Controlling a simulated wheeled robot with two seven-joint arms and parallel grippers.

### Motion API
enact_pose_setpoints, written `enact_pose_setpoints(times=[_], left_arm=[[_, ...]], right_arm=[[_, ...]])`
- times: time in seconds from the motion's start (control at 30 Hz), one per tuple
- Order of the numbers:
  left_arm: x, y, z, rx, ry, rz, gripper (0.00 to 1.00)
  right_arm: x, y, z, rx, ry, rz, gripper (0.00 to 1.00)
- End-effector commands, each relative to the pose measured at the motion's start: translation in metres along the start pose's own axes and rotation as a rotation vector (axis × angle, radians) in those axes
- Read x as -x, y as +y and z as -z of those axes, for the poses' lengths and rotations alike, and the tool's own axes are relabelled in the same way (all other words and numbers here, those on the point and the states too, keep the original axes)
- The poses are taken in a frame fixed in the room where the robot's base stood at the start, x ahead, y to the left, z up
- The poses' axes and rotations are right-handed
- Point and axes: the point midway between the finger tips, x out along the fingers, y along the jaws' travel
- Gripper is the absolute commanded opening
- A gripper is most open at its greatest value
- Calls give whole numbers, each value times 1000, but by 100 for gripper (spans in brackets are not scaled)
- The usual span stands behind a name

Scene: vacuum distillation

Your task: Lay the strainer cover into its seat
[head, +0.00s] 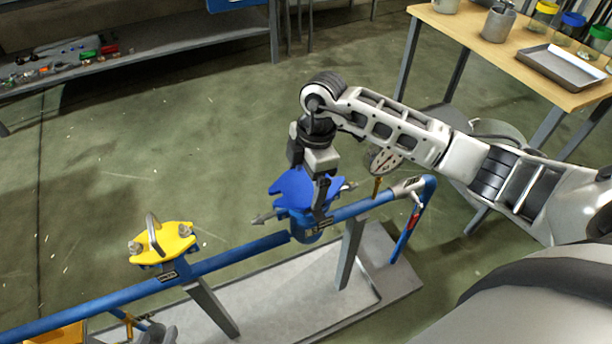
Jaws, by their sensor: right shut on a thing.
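The strainer cover looks to be the blue lobed plate (291,187) in the middle of the head view. It is at the top of a blue strainer body (306,229) on the blue pipe. My right gripper (320,192) comes down from above at the cover's right side and is shut on it. The gripper and cover hide most of the seat, so I cannot tell whether the cover touches it. Grey bolts stick out on both sides of the body. My left gripper is not in view.
A yellow cover (163,243) with a metal handle sits on another fitting to the left. The blue pipe (226,259) runs above a grey base plate (276,303). A round gauge (383,160) stands close behind my right arm. A wooden table (515,62) is at the upper right.

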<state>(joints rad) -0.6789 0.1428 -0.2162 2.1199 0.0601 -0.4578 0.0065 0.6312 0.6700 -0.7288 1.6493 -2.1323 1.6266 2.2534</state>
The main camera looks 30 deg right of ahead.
Motion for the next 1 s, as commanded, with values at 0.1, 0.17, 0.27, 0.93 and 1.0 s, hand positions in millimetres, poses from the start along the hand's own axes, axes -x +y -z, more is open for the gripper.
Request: enact_pose_setpoints(times=[0.1,0.17,0.27,0.93,1.0], left_arm=[[-1,0,-1,0,0,0,36],[-1,0,-2,0,0,0,36],[-2,0,-2,0,0,0,36],[-4,-1,-5,0,4,0,36],[-5,-1,-5,0,4,0,36]], right_arm=[[0,1,0,1,2,-5,32],[-2,1,0,1,2,-5,32],[-4,1,0,1,2,-4,32],[-14,1,-2,1,2,-4,100],[-17,-1,-3,0,-1,3,100]])
